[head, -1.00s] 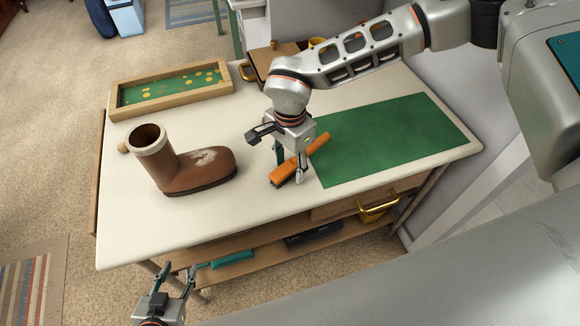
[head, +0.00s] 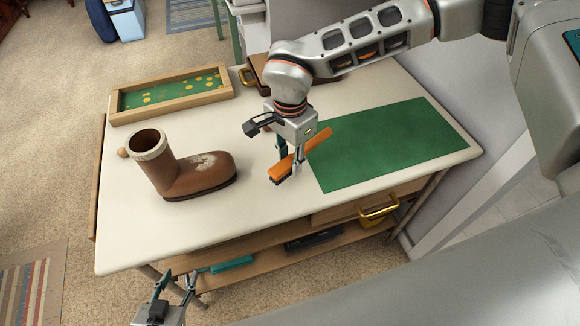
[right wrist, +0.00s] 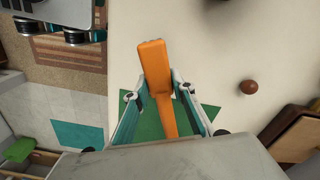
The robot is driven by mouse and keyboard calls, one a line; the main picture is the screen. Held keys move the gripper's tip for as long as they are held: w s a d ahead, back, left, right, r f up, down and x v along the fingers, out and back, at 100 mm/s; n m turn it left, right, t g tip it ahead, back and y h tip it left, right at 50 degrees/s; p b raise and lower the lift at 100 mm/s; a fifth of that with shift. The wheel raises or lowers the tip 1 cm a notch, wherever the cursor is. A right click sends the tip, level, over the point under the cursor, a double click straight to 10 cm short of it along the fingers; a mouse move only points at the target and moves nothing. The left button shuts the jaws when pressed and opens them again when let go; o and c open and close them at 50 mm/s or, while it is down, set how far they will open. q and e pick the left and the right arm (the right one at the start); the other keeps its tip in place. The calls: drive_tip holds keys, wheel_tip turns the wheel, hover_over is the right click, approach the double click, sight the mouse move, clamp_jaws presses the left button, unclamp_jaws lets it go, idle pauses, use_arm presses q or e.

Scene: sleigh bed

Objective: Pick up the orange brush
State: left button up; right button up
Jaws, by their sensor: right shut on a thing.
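The orange brush (head: 316,140) has dark bristles along the underside of its near end. My right gripper (head: 290,158) is shut on it around the middle, and the brush appears to be just above the white tabletop. In the right wrist view the brush (right wrist: 155,75) runs lengthwise between the two fingers (right wrist: 160,108). My left gripper (head: 174,283) is open and empty, low in front of the table's near left edge.
The white table (head: 250,205) also bears a brown boot (head: 200,174), a wooden tray with a green bottom (head: 172,100) and a green mat (head: 395,143). A brown case (head: 262,72) stands at the back. The front middle is clear.

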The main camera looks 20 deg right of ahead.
wheel_tip(320, 180, up, 16)
drive_tip(key=shift+r, duration=0.15)
idle(0.4)
